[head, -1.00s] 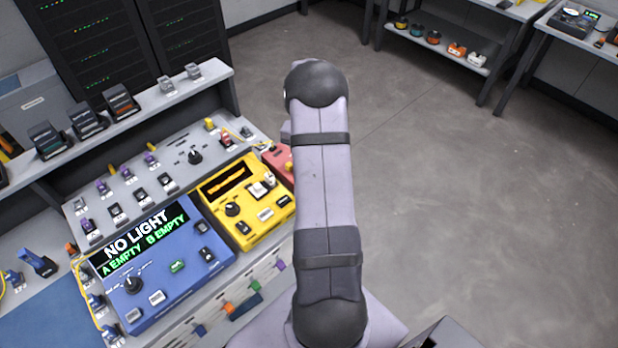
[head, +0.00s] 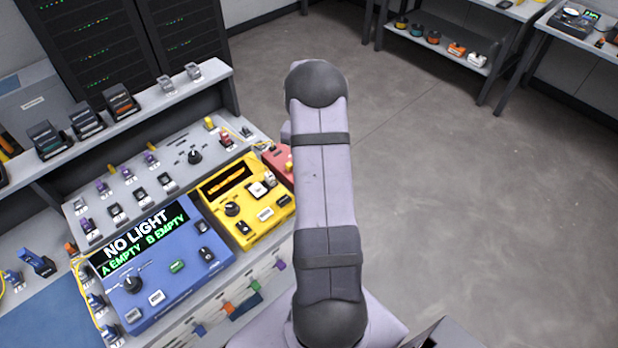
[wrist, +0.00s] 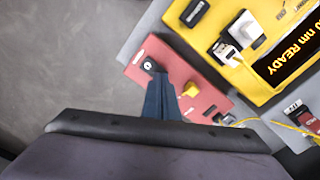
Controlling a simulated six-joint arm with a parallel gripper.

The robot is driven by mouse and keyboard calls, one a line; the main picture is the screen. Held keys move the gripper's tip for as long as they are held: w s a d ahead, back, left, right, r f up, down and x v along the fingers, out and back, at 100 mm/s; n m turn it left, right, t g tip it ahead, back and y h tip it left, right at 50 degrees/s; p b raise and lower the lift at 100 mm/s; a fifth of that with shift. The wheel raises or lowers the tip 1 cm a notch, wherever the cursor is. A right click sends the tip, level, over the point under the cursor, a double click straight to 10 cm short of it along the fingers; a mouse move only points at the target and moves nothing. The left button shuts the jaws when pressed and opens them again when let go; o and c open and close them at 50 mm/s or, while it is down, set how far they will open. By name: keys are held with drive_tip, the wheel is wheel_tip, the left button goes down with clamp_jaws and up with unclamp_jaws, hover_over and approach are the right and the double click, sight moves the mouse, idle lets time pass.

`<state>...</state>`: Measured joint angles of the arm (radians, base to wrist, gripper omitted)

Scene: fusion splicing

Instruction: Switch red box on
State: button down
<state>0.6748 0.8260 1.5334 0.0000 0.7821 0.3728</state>
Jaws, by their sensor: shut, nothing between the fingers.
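The red box (wrist: 180,70) lies under my gripper in the wrist view. It carries a black switch (wrist: 149,65) near one end and a yellow knob (wrist: 193,89) near its middle. In the head view only a corner of the red box (head: 276,158) shows, the rest hidden behind my arm. My gripper (wrist: 160,76) is shut and empty, its dark blue fingertips close to the black switch. I cannot tell whether they touch it. The switch's on or off position is too small to read.
A yellow box (head: 245,203) with a lit display stands beside the red box. Next to it is a blue box (head: 165,275) whose screen reads "NO LIGHT, A EMPTY B EMPTY". A thin yellow cable (wrist: 275,123) runs near the red box's far end. Open floor lies on the right.

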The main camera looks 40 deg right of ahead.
drive_tip(key=shift+f+b, duration=0.4)
drive_tip(key=shift+f, duration=0.3)
idle(0.3)
drive_tip(key=shift+r+p, duration=2.65)
drive_tip(key=shift+r, duration=0.9)
